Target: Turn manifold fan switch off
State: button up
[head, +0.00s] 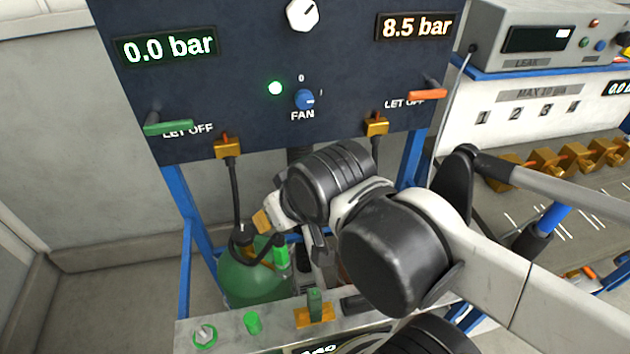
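The fan switch (305,99) is a blue round knob on the dark panel (230,85), above the word FAN. The knob's pale pointer appears to point right, away from the 0. A round green lamp (275,88) glows to its left. My gripper (290,245) is below the panel, over the green cylinder and well apart from the switch. My own wrist partly hides it, so its opening is unclear.
Displays read 0.0 bar (165,47) and 8.5 bar (415,26). A green lever (168,128) and an orange lever (414,94) stick out of the panel. A white dial (302,14) is above the switch. A green cylinder (245,280) stands below.

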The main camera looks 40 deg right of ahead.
aim_at(304, 100)
jog(key=k+l+z, duration=0.1)
jog(key=l+z, duration=0.15)
jog(key=z, duration=0.15)
jog(key=k+l+z, duration=0.1)
jog(key=l+z, duration=0.15)
jog(key=z, duration=0.15)
jog(key=l+z, duration=0.4)
jog(key=k+j, duration=0.05)
jog(key=j, duration=0.05)
